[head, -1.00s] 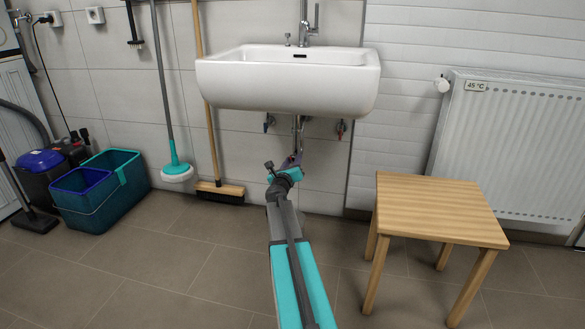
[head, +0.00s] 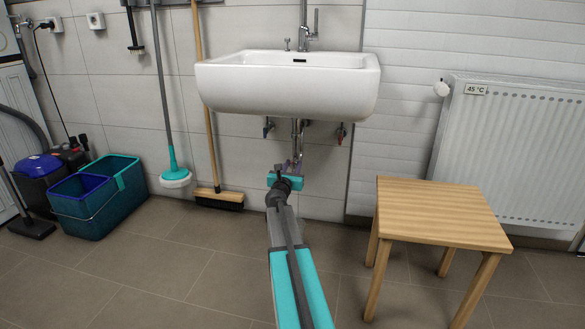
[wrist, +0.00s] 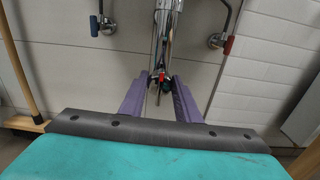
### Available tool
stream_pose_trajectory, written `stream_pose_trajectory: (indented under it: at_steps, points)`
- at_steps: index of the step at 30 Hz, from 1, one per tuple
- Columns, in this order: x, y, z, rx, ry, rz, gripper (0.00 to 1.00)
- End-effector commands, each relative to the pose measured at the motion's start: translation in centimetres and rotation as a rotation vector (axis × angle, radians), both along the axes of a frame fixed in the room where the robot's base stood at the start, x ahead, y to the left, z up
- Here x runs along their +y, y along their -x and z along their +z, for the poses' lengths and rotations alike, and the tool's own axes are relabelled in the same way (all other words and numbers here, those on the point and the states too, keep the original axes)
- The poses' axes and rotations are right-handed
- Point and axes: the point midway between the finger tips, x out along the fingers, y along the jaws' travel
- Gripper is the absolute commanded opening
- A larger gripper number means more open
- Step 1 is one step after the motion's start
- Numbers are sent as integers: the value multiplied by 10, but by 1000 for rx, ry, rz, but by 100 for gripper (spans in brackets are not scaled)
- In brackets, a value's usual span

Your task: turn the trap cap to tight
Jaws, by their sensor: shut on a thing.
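The chrome drain trap (head: 298,138) hangs under the white sink (head: 290,85); its pipes (wrist: 166,25) also run down the middle of the wrist view. My gripper (head: 297,163) is at the trap's lower end. In the wrist view, my gripper (wrist: 162,79) has its two purple fingers closed in on the trap cap (wrist: 164,87), a small dark part with red and green marks. In the head view the cap is hidden by my gripper.
Shutoff valves with a blue handle (wrist: 94,26) and a red handle (wrist: 228,5) flank the trap. A broom (head: 212,150) and a mop (head: 172,165) lean on the wall at left. A wooden stool (head: 440,212) stands at right. Floor between stool and buckets (head: 105,200) is mostly clear.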

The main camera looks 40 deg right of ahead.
Motion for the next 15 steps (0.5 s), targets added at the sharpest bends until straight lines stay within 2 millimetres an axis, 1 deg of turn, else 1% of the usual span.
stream_pose_trajectory:
  at_steps: [1,3,4,7,15]
  points:
    - [-5,5,2,-1,2,-14,7]
    - [-5,5,2,-1,3,-14,7]
    - [-5,5,2,-1,3,-14,31]
    - [-4,4,1,-1,3,-12,48]
    - [-2,2,1,1,3,-6,48]
